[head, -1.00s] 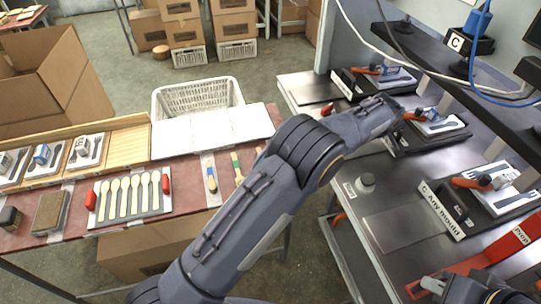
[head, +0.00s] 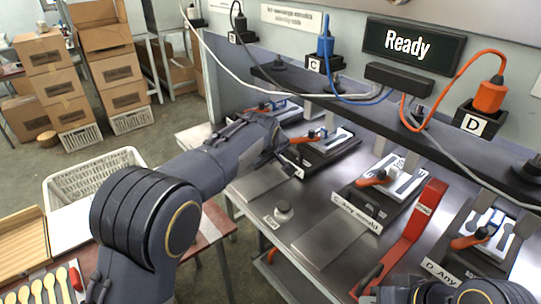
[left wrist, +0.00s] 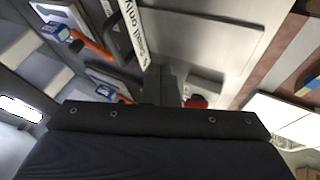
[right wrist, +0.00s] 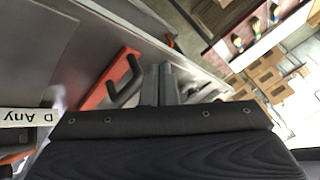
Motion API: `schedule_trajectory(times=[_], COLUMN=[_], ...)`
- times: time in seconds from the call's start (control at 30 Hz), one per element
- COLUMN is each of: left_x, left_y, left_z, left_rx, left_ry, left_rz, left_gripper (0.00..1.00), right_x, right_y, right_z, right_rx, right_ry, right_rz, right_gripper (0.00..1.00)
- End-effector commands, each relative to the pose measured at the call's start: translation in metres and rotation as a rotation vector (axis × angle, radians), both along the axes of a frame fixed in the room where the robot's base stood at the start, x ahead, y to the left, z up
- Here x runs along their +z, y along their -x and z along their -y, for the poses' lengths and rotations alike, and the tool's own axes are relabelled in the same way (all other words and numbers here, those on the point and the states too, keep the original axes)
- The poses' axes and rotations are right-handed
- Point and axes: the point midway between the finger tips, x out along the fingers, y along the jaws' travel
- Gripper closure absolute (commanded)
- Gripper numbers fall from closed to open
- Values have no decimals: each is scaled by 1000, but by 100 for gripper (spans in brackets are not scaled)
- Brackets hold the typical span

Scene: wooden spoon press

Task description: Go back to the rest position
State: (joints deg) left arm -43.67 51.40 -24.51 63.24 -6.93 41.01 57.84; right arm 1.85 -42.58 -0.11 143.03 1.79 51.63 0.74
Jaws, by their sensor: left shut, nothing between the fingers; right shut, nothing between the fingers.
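My left gripper (head: 284,158) is at the end of the arm that crosses the head view from the lower left. It is over the steel bench, close to a mould station with an orange-handled clamp (head: 303,139). In the left wrist view its fingers (left wrist: 160,86) are together with nothing between them. My right gripper (head: 372,297) is at the bottom edge of the head view, partly cut off, near the red bar (head: 412,225). In the right wrist view its fingers (right wrist: 158,84) are together and empty, with the red bar seen beside them.
Mould stations labelled C (head: 362,209) and D (head: 443,272) stand on the steel bench (head: 262,190). A dark shelf (head: 400,141) with plugs and cables runs above. A white basket (head: 95,180) and wooden spoons (head: 50,287) are at left. A display (head: 413,42) reads "Ready".

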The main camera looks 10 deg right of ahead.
Motion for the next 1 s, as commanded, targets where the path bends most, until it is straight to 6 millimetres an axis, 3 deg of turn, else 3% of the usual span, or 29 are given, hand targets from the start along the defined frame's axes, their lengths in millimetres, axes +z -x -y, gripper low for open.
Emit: schedule_trajectory(times=[0.17, 0.27, 0.37, 0.5, 0.7, 0.83, 1.0], left_x=[5, 16, 31, 48, 59, 54, 32], left_y=[3, 11, 34, 90, 192, 265, 347], left_z=[-12, -47, -102, -177, -248, -272, -280], left_rx=[4, 12, 11, -28, -117, -183, -261], left_ry=[4, 23, 51, 92, 118, 101, 39], left_rz=[-9, -35, -74, -116, -114, -88, -50], left_gripper=[100, 100, 100, 100, 100, 100, 100], right_x=[0, 1, 3, 6, 9, 11, 14], right_y=[0, 0, 0, 0, 0, 0, 0], right_z=[0, 0, 0, 0, 0, 0, 0], right_rx=[0, 0, 0, 0, 0, 0, 0], right_ry=[0, 0, 0, 0, 0, 0, 0], right_rz=[0, 0, -1, -1, 0, 0, 0], right_gripper=[100, 100, 100, 100, 100, 100, 100])
